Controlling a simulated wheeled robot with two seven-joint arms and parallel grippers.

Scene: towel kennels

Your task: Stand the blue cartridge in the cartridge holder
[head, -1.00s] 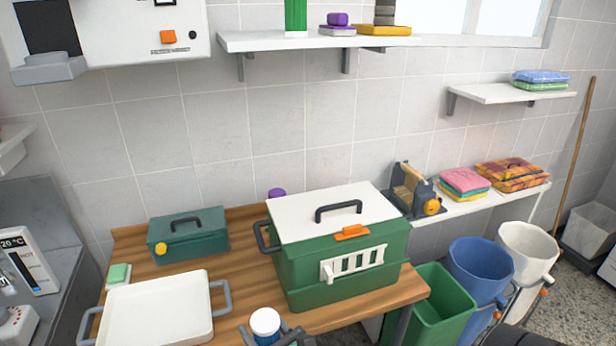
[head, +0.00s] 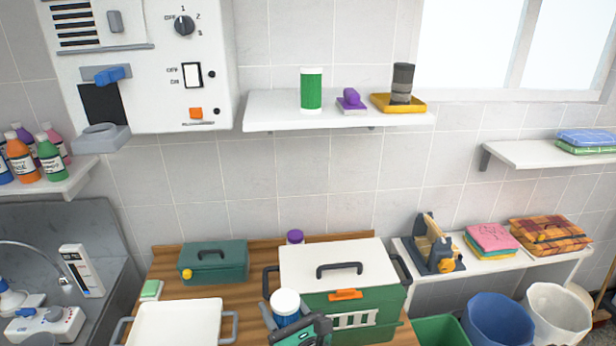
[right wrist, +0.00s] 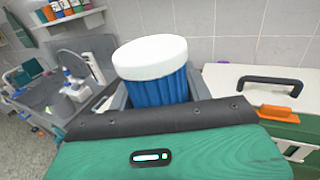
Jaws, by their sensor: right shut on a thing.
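The blue cartridge, with a ribbed blue body and white cap, is in the head view (head: 286,303) and right wrist view (right wrist: 152,65). My right gripper (head: 287,316) is shut on its body and holds it upright, cap up, in front of the green case. Its lower part is hidden by the gripper. The cartridge holder cannot be identified for certain; a grey cup-like ledge (head: 101,140) juts out under a dark recess on the wall unit, and a yellow base (head: 412,108) on the shelf carries a dark grey cylinder. My left gripper is not in view.
The green case (head: 380,305) with a white lid stands on the wooden table close behind the cartridge. A white tray (head: 180,325) and teal toolbox (head: 213,264) are to its left. The white shelf (head: 275,112) also holds a green cylinder (head: 311,90) and a purple item.

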